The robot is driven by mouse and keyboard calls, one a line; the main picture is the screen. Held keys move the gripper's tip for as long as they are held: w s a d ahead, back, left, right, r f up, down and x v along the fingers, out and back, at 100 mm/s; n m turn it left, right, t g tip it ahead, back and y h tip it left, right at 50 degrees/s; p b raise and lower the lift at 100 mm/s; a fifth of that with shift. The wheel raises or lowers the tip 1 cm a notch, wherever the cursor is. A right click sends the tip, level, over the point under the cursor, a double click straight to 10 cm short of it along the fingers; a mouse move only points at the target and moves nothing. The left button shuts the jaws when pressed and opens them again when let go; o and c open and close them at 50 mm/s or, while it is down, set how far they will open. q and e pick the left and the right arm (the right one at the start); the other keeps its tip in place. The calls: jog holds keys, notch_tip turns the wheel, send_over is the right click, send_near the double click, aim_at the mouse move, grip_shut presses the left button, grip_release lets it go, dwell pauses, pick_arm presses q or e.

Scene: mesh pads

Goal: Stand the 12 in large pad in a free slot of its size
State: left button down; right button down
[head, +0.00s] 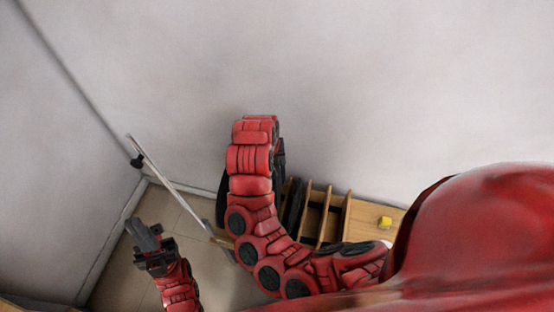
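A wooden rack (327,217) with upright dividers stands against the wall, partly behind my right arm. Dark upright shapes show between its left dividers; I cannot tell which slots are free. A long, thin pale panel (172,182) stands slanted left of my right arm, seen nearly edge-on. I cannot tell whether it is the 12 in large pad. My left gripper (144,232) is low at the left, below the panel and apart from it. Its grey fingers look close together with nothing between them. My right arm curves up in front of the rack; its gripper is hidden.
Pale walls close in at the left and back. Bare tiled floor (115,262) shows around my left gripper. A small black item (137,161) is near the panel's upper end.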

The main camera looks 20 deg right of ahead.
jog(key=f+m, duration=0.1)
jog(key=w+f+m, duration=0.1)
jog(key=f, duration=0.1)
jog(key=f+m, duration=0.2)
jog(key=shift+w+f+h+b, duration=0.1)
jog(key=shift+w+h+b, duration=0.2)
jog(key=shift+w+h, duration=0.1)
jog(key=shift+g, duration=0.3)
jog(key=shift+f+b, duration=6.7)
jog(key=shift+f, duration=2.65)
